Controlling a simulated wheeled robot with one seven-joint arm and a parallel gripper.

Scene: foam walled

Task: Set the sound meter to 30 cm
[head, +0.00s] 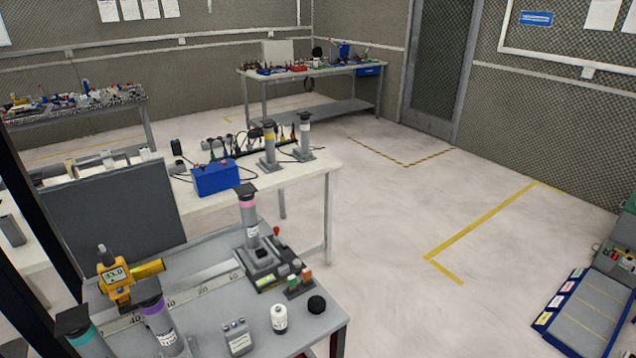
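The sound meter (115,276) is yellow and dark, with a lit display that seems to read 33.0 and a grey microphone tip pointing up. It stands upright at the left end of the grey bench, beside a pale ruler rail (190,294) marked from 10 to 40. It is near the 40 end, left of the 30 mark; its exact reading on the scale cannot be told. A yellow cylinder (148,268) is beside it. A grey tube with a pink band (250,222) stands on a device with a green display at the low end. My gripper is not in view.
Tubes with purple (158,318) and teal bands (85,338) stand in front of the meter. A dark upright panel (112,218) is behind it. A white bottle (279,319), black puck (317,304) and small grey box (238,338) occupy the bench's front right.

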